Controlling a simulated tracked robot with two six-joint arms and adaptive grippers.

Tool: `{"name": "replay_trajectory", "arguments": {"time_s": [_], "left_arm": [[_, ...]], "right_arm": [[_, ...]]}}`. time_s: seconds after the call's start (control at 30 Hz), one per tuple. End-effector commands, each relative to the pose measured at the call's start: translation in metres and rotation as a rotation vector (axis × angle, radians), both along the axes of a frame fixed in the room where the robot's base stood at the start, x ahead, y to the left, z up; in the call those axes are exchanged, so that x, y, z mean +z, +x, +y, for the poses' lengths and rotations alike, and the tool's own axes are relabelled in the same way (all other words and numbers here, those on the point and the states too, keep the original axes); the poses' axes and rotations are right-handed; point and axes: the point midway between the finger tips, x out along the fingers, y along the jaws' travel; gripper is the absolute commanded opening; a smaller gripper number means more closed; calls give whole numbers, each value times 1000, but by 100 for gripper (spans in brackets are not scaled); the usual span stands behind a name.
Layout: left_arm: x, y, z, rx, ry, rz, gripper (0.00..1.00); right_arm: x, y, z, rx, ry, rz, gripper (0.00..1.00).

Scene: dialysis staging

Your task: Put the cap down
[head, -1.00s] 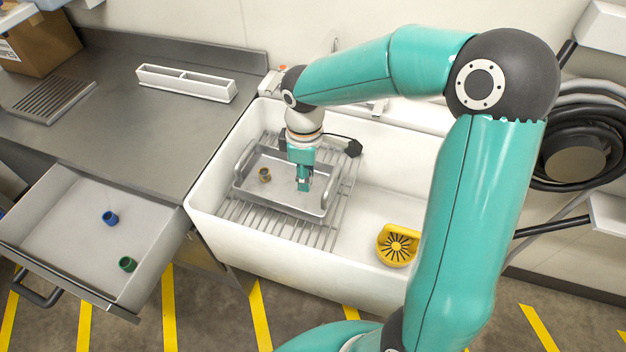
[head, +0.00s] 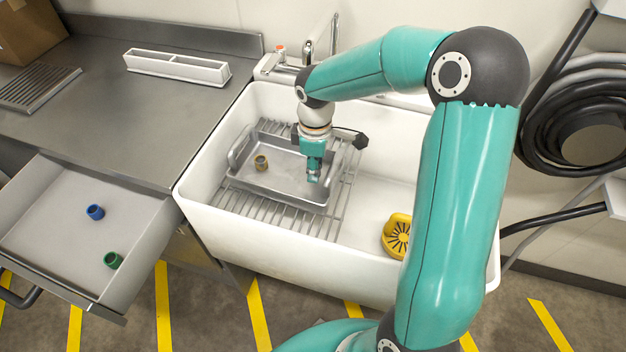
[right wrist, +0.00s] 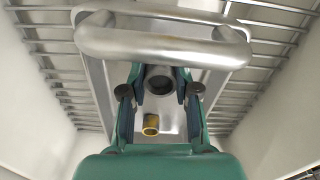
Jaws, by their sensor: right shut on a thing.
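My right gripper (head: 313,179) is over the right part of a grey metal tray (head: 250,186) with raised handles. In the right wrist view its fingers (right wrist: 160,92) are shut on a dark grey cylindrical cap (right wrist: 160,80) with a round hollow end. I cannot tell whether this cap touches the tray floor. In the head view the gripper mostly hides it. A brown-yellow cap (head: 261,163) stands in the left part of the tray, apart from the gripper; it also shows in the right wrist view (right wrist: 151,124). My left gripper is not in view.
The tray sits on a wire rack (head: 262,229) in a white sink (head: 345,278). A yellow slotted holder (head: 396,236) is at the sink's right. An open drawer (head: 50,222) holds a blue cap (head: 95,212) and a green cap (head: 113,260). A tap (head: 334,38) stands behind the sink.

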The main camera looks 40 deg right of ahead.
Motion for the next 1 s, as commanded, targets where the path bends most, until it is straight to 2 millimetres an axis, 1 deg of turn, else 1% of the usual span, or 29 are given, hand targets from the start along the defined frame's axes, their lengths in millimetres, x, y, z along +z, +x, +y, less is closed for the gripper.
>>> {"name": "replay_trajectory", "arguments": {"time_s": [0.03,0.13,0.2,0.43,0.57,0.6,0.73,1.0], "left_arm": [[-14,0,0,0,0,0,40],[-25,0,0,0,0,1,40],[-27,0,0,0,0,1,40],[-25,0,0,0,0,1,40],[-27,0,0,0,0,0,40],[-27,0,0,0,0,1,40],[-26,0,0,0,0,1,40],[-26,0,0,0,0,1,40]], "right_arm": [[-16,-1,0,-1,0,1,12],[-29,-1,-1,-3,0,1,12],[-32,-1,-1,-4,0,0,12],[-30,-2,-2,-5,0,0,12],[-33,-2,-2,-6,1,1,12],[-32,-2,-2,-6,0,0,34],[-32,-2,-2,-6,0,0,56],[-32,-2,-2,-7,0,0,56]]}}
